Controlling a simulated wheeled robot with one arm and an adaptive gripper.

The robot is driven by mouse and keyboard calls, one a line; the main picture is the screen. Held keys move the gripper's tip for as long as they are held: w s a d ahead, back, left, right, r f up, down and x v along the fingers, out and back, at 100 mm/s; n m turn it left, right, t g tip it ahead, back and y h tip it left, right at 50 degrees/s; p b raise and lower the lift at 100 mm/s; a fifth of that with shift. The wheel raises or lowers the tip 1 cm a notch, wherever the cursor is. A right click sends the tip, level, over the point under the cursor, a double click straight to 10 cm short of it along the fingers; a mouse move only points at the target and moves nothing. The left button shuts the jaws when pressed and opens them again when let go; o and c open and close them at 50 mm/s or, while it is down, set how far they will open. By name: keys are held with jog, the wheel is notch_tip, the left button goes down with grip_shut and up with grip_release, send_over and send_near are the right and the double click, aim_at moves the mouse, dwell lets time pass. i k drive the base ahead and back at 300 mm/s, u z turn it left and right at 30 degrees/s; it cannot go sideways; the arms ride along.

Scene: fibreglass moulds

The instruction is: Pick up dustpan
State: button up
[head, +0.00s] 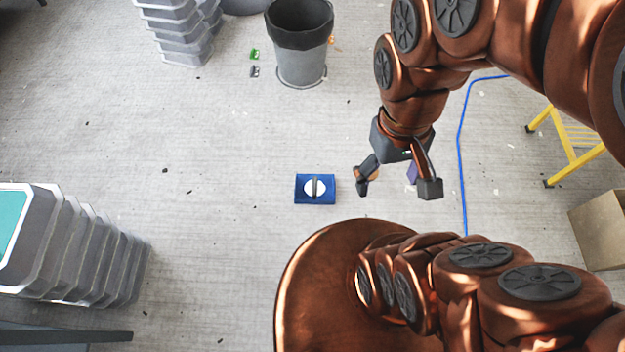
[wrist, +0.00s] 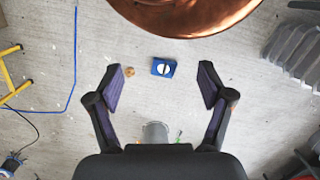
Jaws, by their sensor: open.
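A small blue pan-like piece, which looks like the dustpan (head: 302,192), lies flat on the floor near the middle of the head view. It carries a white disc crossed by a dark bar. My gripper (head: 398,187) is open and empty, to the right of the dustpan in the head view and apparently above the floor. In the wrist view the dustpan (wrist: 157,69) shows between the spread fingertips of my gripper (wrist: 161,78), farther away and not touched. Nothing covers it in either view.
A grey bin with a black liner (head: 300,60) stands at the back. Stacked grey tubs (head: 95,255) stand at left, more (head: 185,35) at the back. A blue cable (head: 461,150), yellow step frame (head: 570,145) and cardboard box (head: 600,228) are at right.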

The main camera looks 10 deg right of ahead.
aim_at(310, 189)
jog(key=k, duration=0.5)
jog(key=u, duration=2.35)
jog(key=i, duration=1.45)
jog(key=z, duration=2.2)
